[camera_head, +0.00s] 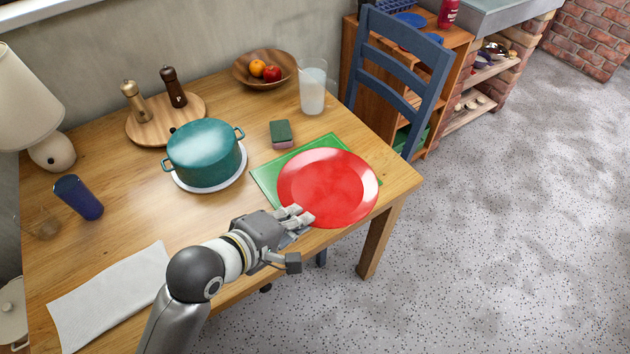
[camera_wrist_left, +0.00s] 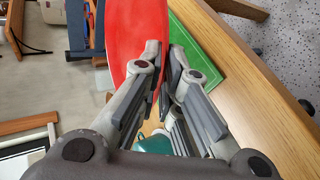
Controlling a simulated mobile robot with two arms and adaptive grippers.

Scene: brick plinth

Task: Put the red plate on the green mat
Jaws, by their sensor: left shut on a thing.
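The red plate (camera_head: 328,186) is over the green mat (camera_head: 268,178) near the table's right front corner. The mat shows past the plate at its left and back. My left gripper (camera_head: 298,220) is shut on the plate's near left rim. In the left wrist view the plate (camera_wrist_left: 135,28) runs in between the fingers (camera_wrist_left: 165,62), with the mat (camera_wrist_left: 192,45) beyond it. I cannot tell whether the plate touches the mat or is held just above it. My right gripper is not in view.
A teal pot (camera_head: 204,152) on a white trivet stands left of the mat. A green sponge (camera_head: 281,133) and a glass (camera_head: 312,88) are behind it. A blue chair (camera_head: 402,70) stands behind the table.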

